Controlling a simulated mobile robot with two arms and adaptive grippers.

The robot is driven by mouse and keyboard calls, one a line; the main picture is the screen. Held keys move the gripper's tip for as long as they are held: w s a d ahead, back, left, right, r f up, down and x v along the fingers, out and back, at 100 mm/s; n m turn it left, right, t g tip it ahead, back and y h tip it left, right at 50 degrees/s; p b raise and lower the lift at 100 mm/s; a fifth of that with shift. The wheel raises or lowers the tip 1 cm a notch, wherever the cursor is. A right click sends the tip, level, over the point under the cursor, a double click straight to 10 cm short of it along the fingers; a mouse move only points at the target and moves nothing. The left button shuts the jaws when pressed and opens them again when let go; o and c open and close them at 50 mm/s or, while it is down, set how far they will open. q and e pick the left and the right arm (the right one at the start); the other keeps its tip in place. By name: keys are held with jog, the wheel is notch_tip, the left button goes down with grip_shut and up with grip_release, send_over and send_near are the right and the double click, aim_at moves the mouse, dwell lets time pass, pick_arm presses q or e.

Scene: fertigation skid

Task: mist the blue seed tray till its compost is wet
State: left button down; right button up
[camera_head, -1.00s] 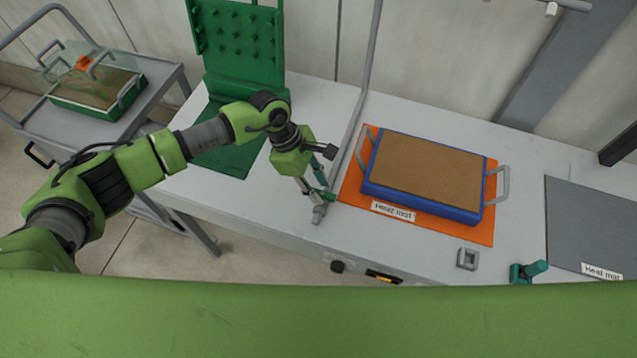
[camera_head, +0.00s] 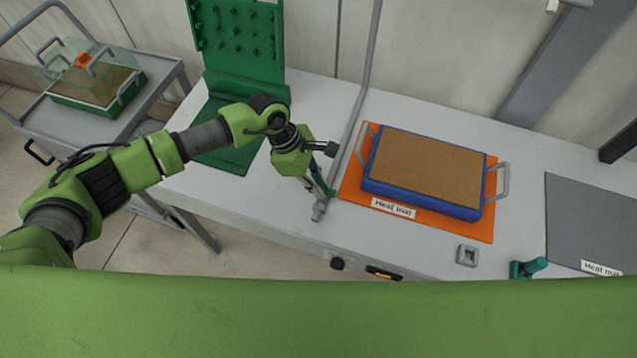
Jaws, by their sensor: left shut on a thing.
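The blue seed tray (camera_head: 420,200) sits on the orange heat mat (camera_head: 352,190) on the bench. It is full of brown compost (camera_head: 428,168), which looks evenly light and dull. A grey pipe (camera_head: 363,98) rises from the bench left of the tray, with a grey fitting (camera_head: 318,210) at its foot. A nozzle-like end (camera_head: 552,5) shows at the top edge. My left gripper (camera_head: 321,184) is shut on a slim teal handle (camera_head: 323,178) beside the pipe's foot. Its fingers partly hide the handle. I see no spray. My right gripper is out of view.
A grey heat mat (camera_head: 590,225) lies at the right. A grey square holder (camera_head: 467,256) and a teal-handled fitting (camera_head: 527,269) stand at the front edge. A green pegboard stand (camera_head: 238,45) is behind my arm. A trolley (camera_head: 60,120) carries a green covered tray (camera_head: 85,105).

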pick_arm(q)
jog(key=n, duration=0.1)
jog(key=n+t, duration=0.1)
jog(key=n, duration=0.1)
jog(key=n+t+b, duration=0.1)
jog(key=n, duration=0.1)
jog(key=shift+s, duration=0.3)
jog(key=n+t+b, duration=0.1)
jog(key=n, duration=0.1)
jog(key=shift+s+d+f+n, duration=0.1)
jog(key=shift+n, duration=0.3)
jog(key=n+t+b, duration=0.1)
jog(key=n+b, duration=0.1)
jog(key=n, duration=0.1)
jog(key=shift+s+d+n+y, duration=0.1)
jog(key=shift+d+n+y, duration=0.05)
jog(key=shift+n+y, duration=0.2)
jog(key=shift+s+n+t+y+b, duration=0.1)
jog(key=shift+n+t+y+b, duration=0.5)
jog(key=shift+n+b, duration=0.85)
jog(key=shift+n, duration=0.4)
jog(key=c, duration=2)
grip_release()
jog(key=shift+c, duration=0.2)
jog(key=shift+r, duration=0.25)
